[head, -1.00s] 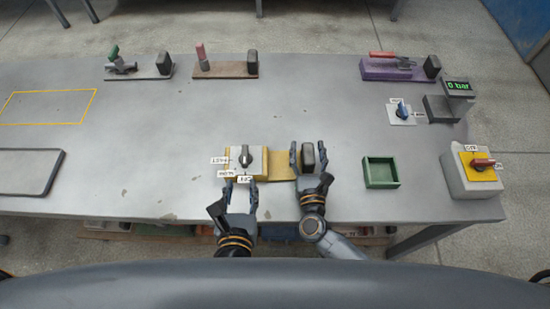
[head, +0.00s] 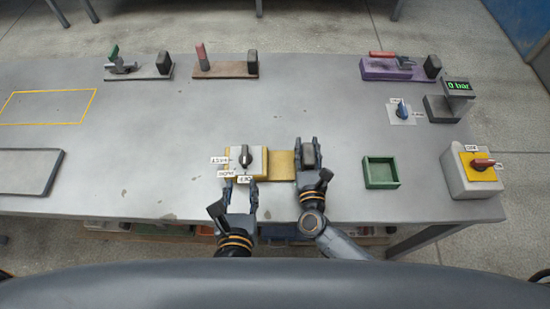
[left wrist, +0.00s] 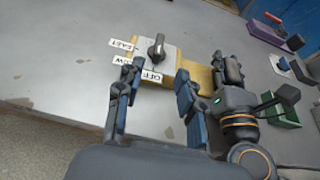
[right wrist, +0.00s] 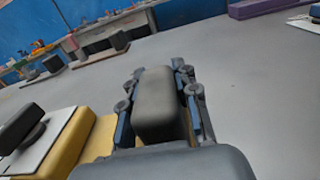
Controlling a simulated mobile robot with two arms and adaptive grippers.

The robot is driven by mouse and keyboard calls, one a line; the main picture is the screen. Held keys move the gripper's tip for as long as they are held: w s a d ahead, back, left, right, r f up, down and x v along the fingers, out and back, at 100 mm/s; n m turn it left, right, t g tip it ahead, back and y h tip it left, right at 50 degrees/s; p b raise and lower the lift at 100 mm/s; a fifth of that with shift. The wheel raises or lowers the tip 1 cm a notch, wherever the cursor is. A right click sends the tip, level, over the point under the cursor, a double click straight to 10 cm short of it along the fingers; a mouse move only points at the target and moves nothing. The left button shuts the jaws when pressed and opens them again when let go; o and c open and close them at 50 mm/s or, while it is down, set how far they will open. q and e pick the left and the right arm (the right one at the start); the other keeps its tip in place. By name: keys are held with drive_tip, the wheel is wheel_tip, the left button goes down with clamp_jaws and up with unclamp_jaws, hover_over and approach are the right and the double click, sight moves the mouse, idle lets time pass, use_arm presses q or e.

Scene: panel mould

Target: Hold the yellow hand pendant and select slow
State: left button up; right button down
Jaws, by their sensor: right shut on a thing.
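The yellow hand pendant (head: 281,166) lies on the grey table. A pale plate on its left end carries a dark rotary knob (head: 246,156) with FAST, SLOW and OFF labels beside it. The knob lies roughly in line with the OFF label (left wrist: 153,77). My right gripper (head: 308,146) is shut on the dark grip block (right wrist: 155,104) at the pendant's right end. My left gripper (head: 239,188) is open at the near edge of the plate, its fingers apart and clear of the knob; it also shows in the left wrist view (left wrist: 160,76).
A green tray (head: 380,173) stands to the right of the pendant. Further right are a grey box with a red handle (head: 475,172) and a blue knob (head: 402,110). Clamp fixtures stand along the back edge. The table behind the pendant is clear.

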sight(245, 154)
idle(0.3)
use_arm(q)
drive_tip(key=x, duration=1.3)
drive_tip(key=shift+w+f, duration=0.2)
drive_tip(key=shift+w, duration=0.1)
clamp_jaws()
drive_tip(key=shift+m+h, duration=0.3)
drive_tip(key=m+h, duration=0.1)
drive_tip(key=h, duration=0.1)
drive_tip(key=m+h, duration=0.2)
drive_tip(key=shift+w+a+r+m+g, duration=0.1)
drive_tip(key=shift+m+g, duration=0.2)
drive_tip(key=shift+m+g+h, duration=1.4)
drive_tip(key=shift+m+h, duration=0.8)
drive_tip(key=shift+h, duration=0.2)
